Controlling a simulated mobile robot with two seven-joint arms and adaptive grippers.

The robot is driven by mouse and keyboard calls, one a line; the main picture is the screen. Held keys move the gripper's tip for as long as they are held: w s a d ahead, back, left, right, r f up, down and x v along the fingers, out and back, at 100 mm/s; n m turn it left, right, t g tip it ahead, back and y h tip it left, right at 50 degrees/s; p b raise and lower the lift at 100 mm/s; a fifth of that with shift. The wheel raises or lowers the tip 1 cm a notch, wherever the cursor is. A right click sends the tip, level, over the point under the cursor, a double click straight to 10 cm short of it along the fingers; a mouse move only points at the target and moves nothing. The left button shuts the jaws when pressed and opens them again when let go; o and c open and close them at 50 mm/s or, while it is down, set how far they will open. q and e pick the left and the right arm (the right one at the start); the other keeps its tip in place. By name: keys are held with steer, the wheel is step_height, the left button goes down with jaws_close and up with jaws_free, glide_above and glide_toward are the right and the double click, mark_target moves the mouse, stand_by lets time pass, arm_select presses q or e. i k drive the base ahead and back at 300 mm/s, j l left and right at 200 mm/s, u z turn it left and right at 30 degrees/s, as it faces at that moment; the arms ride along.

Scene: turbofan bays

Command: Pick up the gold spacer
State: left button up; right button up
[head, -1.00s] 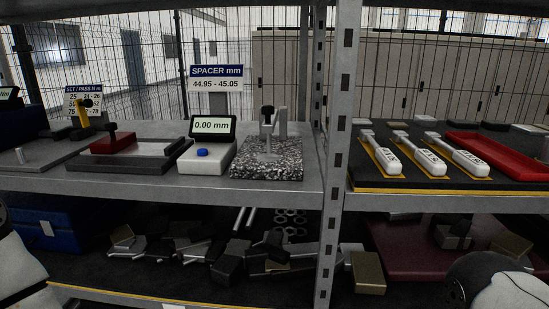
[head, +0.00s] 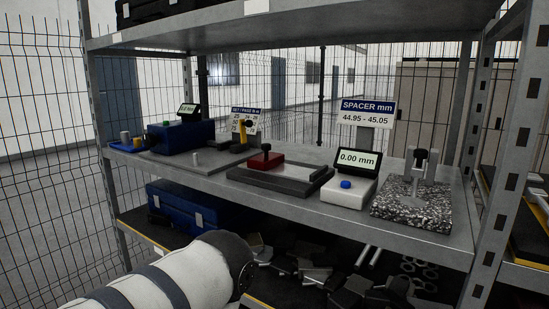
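A small gold-yellow cylinder (head: 137,142), which looks like the gold spacer, stands at the far left end of the upper shelf, in or beside a low blue tray (head: 115,146). A greyish cylinder (head: 125,137) stands just left of it. They are small, so details are unclear. My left arm reaches in from the bottom left, in front of the lower shelf, well short of the cylinders. Neither of my grippers shows in the head view.
The upper shelf (head: 420,240) also bears a blue case (head: 182,137), a small pale pin (head: 195,159), a red-and-grey fixture (head: 280,176), a white gauge box (head: 348,192) and a speckled stone stand (head: 411,205). Dark blocks (head: 300,262) crowd the lower shelf. A rack post (head: 500,190) stands at right.

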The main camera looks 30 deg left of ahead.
mark_target(137, 142)
steer(key=u, duration=1.8)
